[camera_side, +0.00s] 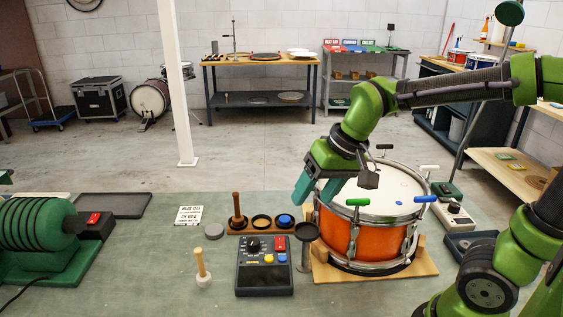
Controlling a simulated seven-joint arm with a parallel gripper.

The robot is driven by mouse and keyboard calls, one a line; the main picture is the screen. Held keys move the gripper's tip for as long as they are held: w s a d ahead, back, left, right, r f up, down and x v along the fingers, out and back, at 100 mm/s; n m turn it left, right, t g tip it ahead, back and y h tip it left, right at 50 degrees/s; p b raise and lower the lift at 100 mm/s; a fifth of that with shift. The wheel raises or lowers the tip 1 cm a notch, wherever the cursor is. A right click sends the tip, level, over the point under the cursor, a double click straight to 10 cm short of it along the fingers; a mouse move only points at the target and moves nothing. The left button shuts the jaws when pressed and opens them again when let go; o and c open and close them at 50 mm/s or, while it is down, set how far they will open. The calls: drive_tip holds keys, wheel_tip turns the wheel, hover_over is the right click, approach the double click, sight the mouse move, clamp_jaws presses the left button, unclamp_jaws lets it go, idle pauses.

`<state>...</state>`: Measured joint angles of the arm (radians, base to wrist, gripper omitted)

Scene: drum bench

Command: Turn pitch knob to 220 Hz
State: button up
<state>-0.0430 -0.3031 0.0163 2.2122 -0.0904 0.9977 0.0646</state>
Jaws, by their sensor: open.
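A dark control box (263,283) stands at the front centre of the bench, with a black knob (253,245) at its upper left and red, yellow and blue buttons. A smaller box with a pale top (447,218) and another dark knob (454,208) is right of the drum. The labels are too small to read, so I cannot tell which knob sets pitch or its setting. My gripper (312,190) is open, teal fingers pointing down and left, above and right of the control box and apart from it. It is at the drum's left rim; nothing shows between its fingers.
An orange snare drum (335,233) with coloured keys stands on a wooden base. A small round stand (306,232) is between it and the control box. A wooden tray (262,228), a grey puck (214,230) and a mallet (202,268) are nearby.

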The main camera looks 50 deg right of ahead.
sight(253, 240)
drive_tip(key=shift+w+a+f+m+g+h, duration=0.45)
drive_tip(key=shift+w+f+m+g, duration=0.7)
drive_tip(key=shift+w, duration=2.6)
drive_tip(key=shift+w+a+f+m+g+h, duration=0.25)
drive_tip(key=shift+w+a+f+m+g, duration=0.35)
drive_tip(key=shift+w+m, duration=2.1)
drive_tip(key=w+f, duration=0.1)
drive_tip(key=f, duration=0.4)
drive_tip(key=f+n, duration=0.1)
drive_tip(key=f, duration=0.4)
drive_tip(key=w+f+n, duration=0.1)
drive_tip(key=f, duration=0.4)
drive_tip(key=shift+w+a+f, duration=0.35)
drive_tip(key=c, duration=1)
drive_tip(key=shift+c, duration=0.2)
drive_tip(key=shift+n, duration=0.25)
